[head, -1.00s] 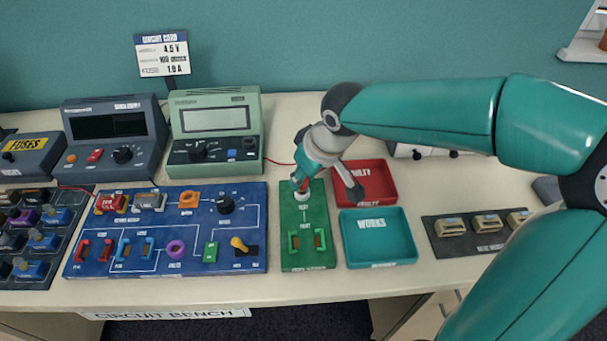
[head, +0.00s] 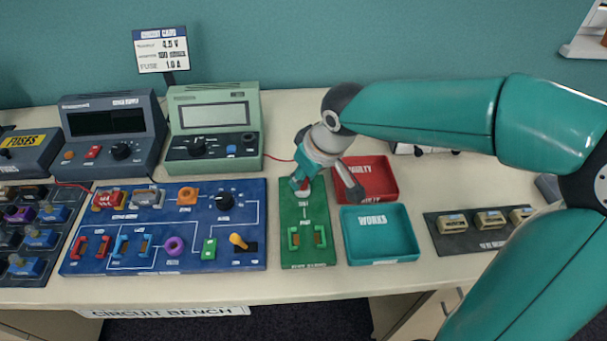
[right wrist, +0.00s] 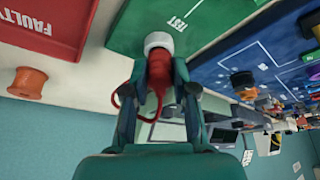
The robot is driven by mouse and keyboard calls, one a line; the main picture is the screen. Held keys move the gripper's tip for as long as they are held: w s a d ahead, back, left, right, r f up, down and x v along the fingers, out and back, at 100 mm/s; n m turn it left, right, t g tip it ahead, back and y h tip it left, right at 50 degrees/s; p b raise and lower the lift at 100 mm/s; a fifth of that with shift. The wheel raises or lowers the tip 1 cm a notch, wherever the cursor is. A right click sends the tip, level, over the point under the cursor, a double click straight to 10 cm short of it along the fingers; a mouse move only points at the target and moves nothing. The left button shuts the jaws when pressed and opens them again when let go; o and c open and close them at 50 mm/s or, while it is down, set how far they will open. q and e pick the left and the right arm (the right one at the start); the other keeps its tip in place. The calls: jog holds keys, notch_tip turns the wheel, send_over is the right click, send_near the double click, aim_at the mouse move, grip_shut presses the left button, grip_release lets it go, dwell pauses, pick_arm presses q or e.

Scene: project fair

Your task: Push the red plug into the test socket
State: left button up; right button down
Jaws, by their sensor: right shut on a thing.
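The red plug (right wrist: 160,80) is held between the two fingers of my right gripper (right wrist: 158,70), with its red lead curling out at the left. Its front end meets the round white test socket (right wrist: 158,41) on the green board in the right wrist view. How deep the plug sits cannot be told. In the head view my right gripper (head: 302,187) points down over the upper part of the green test board (head: 290,215) and mostly hides the plug and the socket. My left gripper is not in view.
The red faulty tray (head: 392,180) and the teal works tray (head: 378,262) stand just right of the board. The blue circuit board (head: 130,262) lies to its left. The green meter (head: 213,95) stands behind. The bench front (head: 330,284) is clear.

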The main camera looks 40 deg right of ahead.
jog(key=shift+f, duration=0.2)
jog(key=c, duration=0.8)
grip_release()
jog(key=shift+c, duration=0.2)
jog(key=o, duration=0.5)
jog(key=shift+r, duration=0.1)
jog(key=shift+r+p, duration=3)
jog(key=shift+r, duration=1)
